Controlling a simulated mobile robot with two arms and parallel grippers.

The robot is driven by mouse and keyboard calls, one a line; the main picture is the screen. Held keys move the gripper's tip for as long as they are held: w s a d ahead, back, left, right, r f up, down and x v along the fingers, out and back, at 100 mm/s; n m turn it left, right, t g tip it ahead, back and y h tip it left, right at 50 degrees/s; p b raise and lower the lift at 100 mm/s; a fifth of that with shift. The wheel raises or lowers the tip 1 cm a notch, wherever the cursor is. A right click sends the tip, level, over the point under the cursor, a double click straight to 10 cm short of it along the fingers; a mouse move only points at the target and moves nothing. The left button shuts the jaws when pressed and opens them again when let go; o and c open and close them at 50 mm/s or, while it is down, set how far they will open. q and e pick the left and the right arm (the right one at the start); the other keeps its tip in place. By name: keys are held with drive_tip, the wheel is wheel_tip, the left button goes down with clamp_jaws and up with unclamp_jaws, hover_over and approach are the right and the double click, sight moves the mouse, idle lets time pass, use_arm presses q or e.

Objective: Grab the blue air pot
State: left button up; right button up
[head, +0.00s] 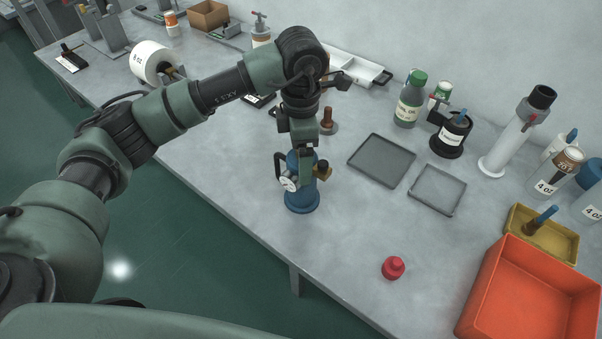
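The blue air pot (301,199) stands upright on the grey table near its front edge. It has a round white gauge on its left side and a brass fitting on its right. My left gripper (306,170) points straight down at the top of the pot, with a finger in front of its upper part. The other finger is hidden, so I cannot tell whether the gripper is closed on the pot. My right gripper is not in view.
Two shallow trays (382,160) (437,190) lie behind. Bottles and a white cylinder (506,142) line the back. The table is bare just right of the pot.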

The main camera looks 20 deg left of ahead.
use_arm(q)
drive_tip(key=shift+f, duration=0.15)
clamp_jaws()
drive_tip(key=shift+w, duration=0.1)
